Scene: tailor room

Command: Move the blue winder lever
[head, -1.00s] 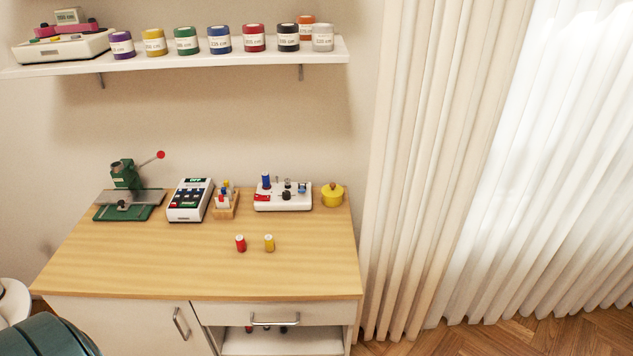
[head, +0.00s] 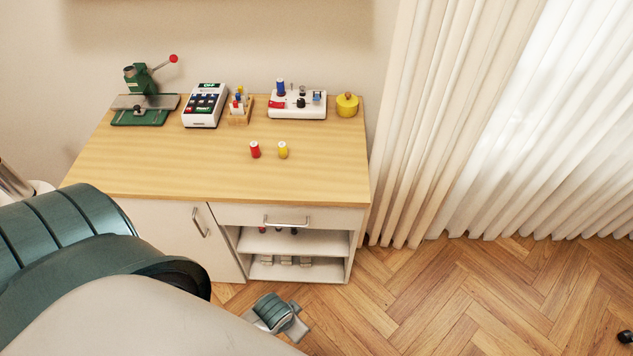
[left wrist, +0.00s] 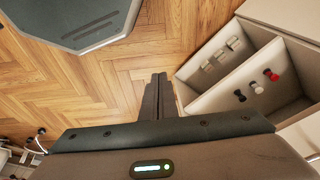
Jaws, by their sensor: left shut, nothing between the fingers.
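The white winder machine (head: 297,113) stands at the back right of the wooden table. A small blue part (head: 317,97) shows at its right end; it looks like the lever, but is too small to tell its position. A blue spool (head: 281,87) stands upright at the machine's left, above a red part. In the left wrist view my left gripper (left wrist: 156,82) is shut and empty, over the floor beside the open cabinet, well below and away from the winder. My left arm fills the lower left of the head view. My right gripper is in neither view.
A red spool (head: 255,150) and a yellow spool (head: 283,150) stand on the table (head: 200,165) before the winder. A yellow pot (head: 347,106) is at its right. A green press (head: 140,105) stands far left. The cabinet's open shelves (left wrist: 230,95) hold small items. The table front is clear.

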